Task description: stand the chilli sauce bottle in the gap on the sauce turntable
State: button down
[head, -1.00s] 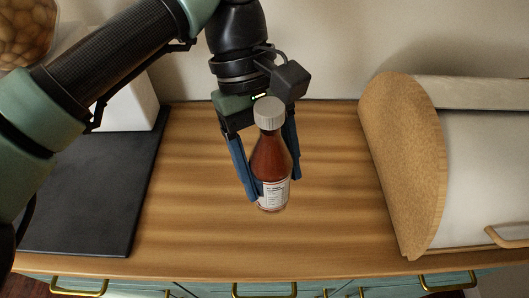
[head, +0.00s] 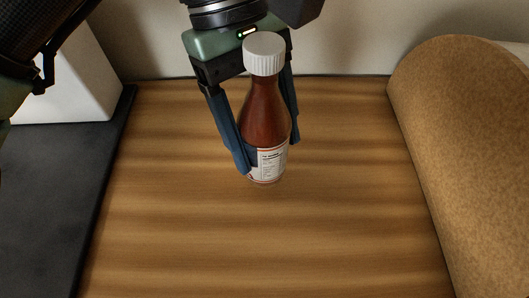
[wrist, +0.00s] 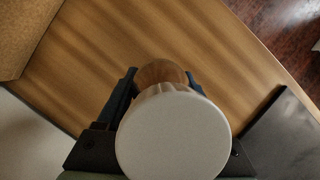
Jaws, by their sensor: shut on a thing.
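The chilli sauce bottle (head: 266,118), red-brown with a white ribbed cap and a white label, stands upright between the blue fingers of my gripper (head: 268,160). My gripper is shut on its lower body. In the wrist view the bottle's white cap (wrist: 173,135) fills the lower middle and hides most of my gripper (wrist: 160,85). I cannot tell whether the bottle's base touches the counter. The sauce turntable is not in view.
The wooden counter (head: 270,240) is bare around the bottle. A dark slab (head: 50,200) with a white block (head: 70,75) at its back lies left. A cork-brown curved-sided box (head: 465,140) stands right. A pale wall is behind.

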aim_at(264, 157)
jog(key=shift+f+b, duration=0.35)
jog(key=shift+f, duration=1.8)
jog(key=shift+f, duration=0.1)
jog(key=shift+f, duration=0.15)
jog(key=shift+c, duration=0.2)
grip_release()
